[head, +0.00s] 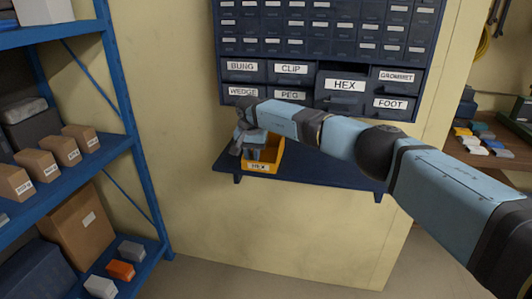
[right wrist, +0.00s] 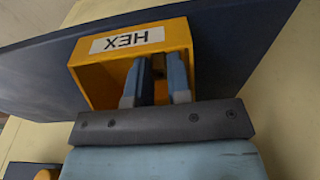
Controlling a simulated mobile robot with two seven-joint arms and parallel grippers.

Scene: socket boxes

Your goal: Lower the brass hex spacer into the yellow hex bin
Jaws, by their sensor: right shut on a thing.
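The yellow hex bin (head: 276,157) stands on the dark wall shelf, its label facing out. In the right wrist view the bin (right wrist: 88,80) shows its white HEX label, upside down. My right gripper (head: 250,150) is over the bin, pointing down. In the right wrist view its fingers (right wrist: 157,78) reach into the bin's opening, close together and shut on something. The held thing is mostly hidden between the fingers, so I cannot make out the brass hex spacer clearly. My left gripper is in neither view.
The dark shelf (head: 330,172) has free room right of the bin. Above it hangs a drawer cabinet (head: 300,50); its HEX drawer (head: 342,98) sticks out further than its neighbours. A blue rack (head: 125,110) with boxes stands at left. A cluttered bench (head: 500,160) is at far right.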

